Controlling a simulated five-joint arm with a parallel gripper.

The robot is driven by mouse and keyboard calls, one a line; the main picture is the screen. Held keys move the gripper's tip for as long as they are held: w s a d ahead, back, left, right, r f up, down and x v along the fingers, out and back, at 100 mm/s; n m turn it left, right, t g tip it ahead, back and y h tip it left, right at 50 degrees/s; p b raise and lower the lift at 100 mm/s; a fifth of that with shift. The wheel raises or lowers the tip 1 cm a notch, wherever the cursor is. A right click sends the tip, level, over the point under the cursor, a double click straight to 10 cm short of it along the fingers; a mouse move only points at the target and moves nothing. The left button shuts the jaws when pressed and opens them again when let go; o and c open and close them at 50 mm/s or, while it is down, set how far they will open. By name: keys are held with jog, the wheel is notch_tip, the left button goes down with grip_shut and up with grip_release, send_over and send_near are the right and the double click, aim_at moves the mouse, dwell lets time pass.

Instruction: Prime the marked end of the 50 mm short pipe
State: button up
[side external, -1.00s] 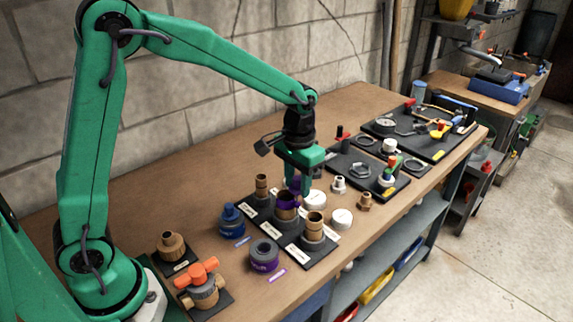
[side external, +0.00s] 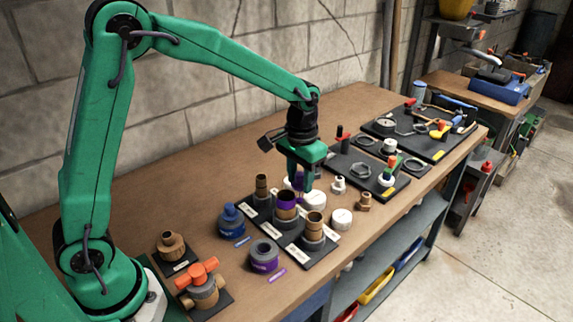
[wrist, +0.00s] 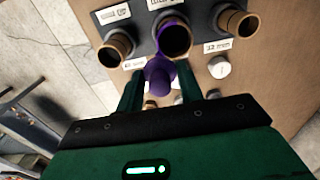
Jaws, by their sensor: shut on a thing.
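Three upright tan pipes stand in dark sockets on a black board. The middle pipe (side external: 286,204) has a purple coat around its upper end and shows a dark open mouth in the wrist view (wrist: 175,40). The smaller pipe (side external: 261,186) stands to its left and another pipe (side external: 314,224) to its right in the side view. My gripper (side external: 301,185) is shut on a purple applicator-like piece (wrist: 160,74), just beside the middle pipe's mouth. Whether the piece touches the pipe I cannot tell. The fingers partly hide it.
A blue lidded pot (side external: 231,220) and a purple can (side external: 264,257) with a grey top stand in front. An orange-handled valve (side external: 202,284) is near my base. White caps (side external: 341,219), fittings and tool boards lie to the right. Bare wood lies behind the pipes.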

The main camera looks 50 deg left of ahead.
jog(key=shift+w+a, duration=0.15)
jog(key=shift+a, duration=0.05)
jog(key=shift+w+a, duration=0.2)
dwell(0.3)
jog(key=shift+w+a, duration=0.25)
jog(key=shift+a, duration=0.6)
jog(key=shift+s+a, duration=0.2)
jog(key=shift+a, duration=0.6)
dwell(0.6)
jog(key=shift+s+a, duration=0.5)
jog(key=shift+a, duration=0.1)
dwell(0.4)
jog(key=shift+s+a, duration=0.2)
jog(key=shift+s, duration=0.25)
dwell(0.3)
jog(key=shift+s, duration=0.85)
dwell(0.4)
jog(key=shift+s+d, duration=0.25)
jog(key=shift+s, duration=0.4)
